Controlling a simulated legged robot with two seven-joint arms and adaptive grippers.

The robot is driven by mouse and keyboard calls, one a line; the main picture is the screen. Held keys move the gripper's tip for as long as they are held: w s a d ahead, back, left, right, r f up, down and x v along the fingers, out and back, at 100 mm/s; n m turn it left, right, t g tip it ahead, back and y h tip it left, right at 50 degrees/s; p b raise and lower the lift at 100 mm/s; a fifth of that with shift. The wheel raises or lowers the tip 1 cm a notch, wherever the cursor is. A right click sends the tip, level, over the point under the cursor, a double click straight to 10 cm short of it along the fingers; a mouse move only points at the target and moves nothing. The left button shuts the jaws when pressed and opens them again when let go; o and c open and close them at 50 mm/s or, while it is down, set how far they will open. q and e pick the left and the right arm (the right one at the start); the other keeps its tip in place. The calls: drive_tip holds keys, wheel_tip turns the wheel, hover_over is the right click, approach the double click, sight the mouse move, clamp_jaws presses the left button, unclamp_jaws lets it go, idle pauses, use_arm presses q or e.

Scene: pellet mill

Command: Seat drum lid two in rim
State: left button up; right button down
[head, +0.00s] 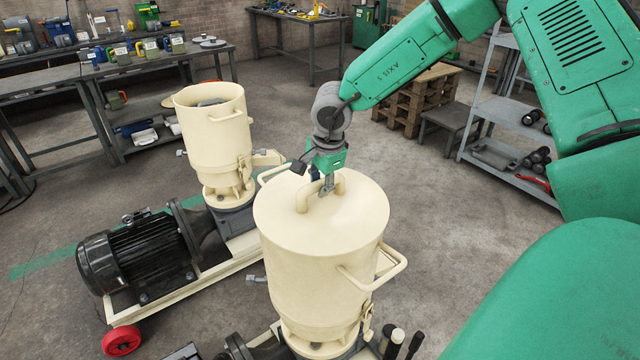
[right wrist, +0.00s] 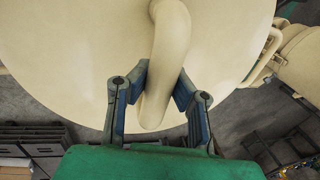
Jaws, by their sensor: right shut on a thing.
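The cream drum lid (head: 350,212) lies across the top of the near cream drum (head: 322,270), looking about level and lined up with its wall. Whether it sits fully in the rim cannot be told. Its arched handle (head: 303,198) stands up from the lid. My right gripper (head: 327,188) reaches down from above and is shut on this handle. In the right wrist view, the blue-padded fingers of the gripper (right wrist: 160,88) stand on both sides of the handle (right wrist: 170,45), with the lid (right wrist: 80,55) behind. My left gripper is not in view.
A second cream drum (head: 212,130) stands open behind left, beside a black motor (head: 140,255). A side handle (head: 375,275) juts from the near drum. Pallets (head: 418,100) and a grey shelf (head: 500,125) stand at the back right. Floor right of the near drum is clear.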

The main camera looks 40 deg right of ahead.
idle(0.3)
drive_tip(key=c, duration=1.4)
unclamp_jaws()
drive_tip(key=shift+o, duration=0.7)
drive_tip(key=shift+s, duration=0.1)
drive_tip(key=o, duration=0.4)
drive_tip(key=shift+r, duration=0.1)
wheel_tip(320, 180, up, 9)
drive_tip(key=s, duration=0.1)
drive_tip(key=shift+s+a, duration=0.15)
drive_tip(key=shift+s, duration=0.15)
drive_tip(key=shift+f, duration=0.2)
